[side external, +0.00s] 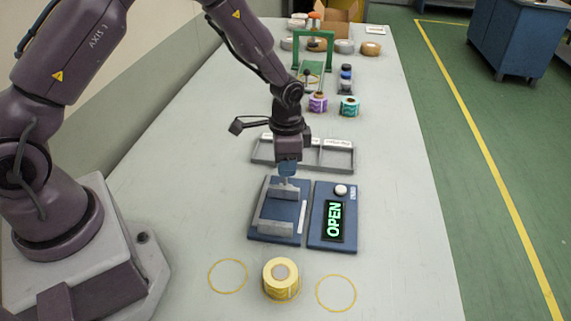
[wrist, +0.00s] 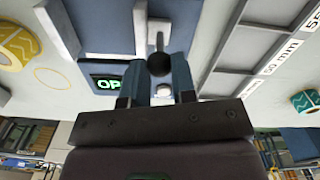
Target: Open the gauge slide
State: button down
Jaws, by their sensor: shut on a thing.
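The gauge slide is a grey jaw (side external: 284,191) on a blue base plate (side external: 287,213), with a second grey jaw (side external: 274,228) nearer the camera. A clear gap lies between the two jaws. My gripper (side external: 288,174) points down at the far jaw. In the wrist view, a dark round knob (wrist: 159,64) on a grey stem sits between my fingers (wrist: 158,80), which are shut on it. The knob is hidden by my fingers in the side view. The display (side external: 334,221) beside the plate reads "OPEN" in green; part of it shows in the wrist view (wrist: 107,83).
A grey compartment tray (side external: 338,162) with labels stands just behind the gauge. A yellow tape roll (side external: 281,279) stands in front, between two empty yellow rings. A white button (side external: 341,189) is above the display. Purple (side external: 317,102) and teal (side external: 349,106) rolls stand farther back.

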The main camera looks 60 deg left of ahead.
jog(key=c, duration=1.1)
grip_release()
jog(key=shift+w+a, duration=0.25)
jog(key=shift+o, duration=0.9)
jog(key=shift+d, duration=0.1)
jog(key=shift+s, duration=0.1)
notch_tip(320, 180, up, 13)
jog(key=s+r+n+t, duration=0.3)
jog(key=s+r, duration=0.4)
jog(key=s, duration=0.4)
jog(key=s+r+n+t, duration=0.2)
jog(key=s+r+n, duration=0.1)
jog(key=s+r, duration=0.5)
jog(key=s, duration=0.2)
jog(key=shift+s+t, duration=0.4)
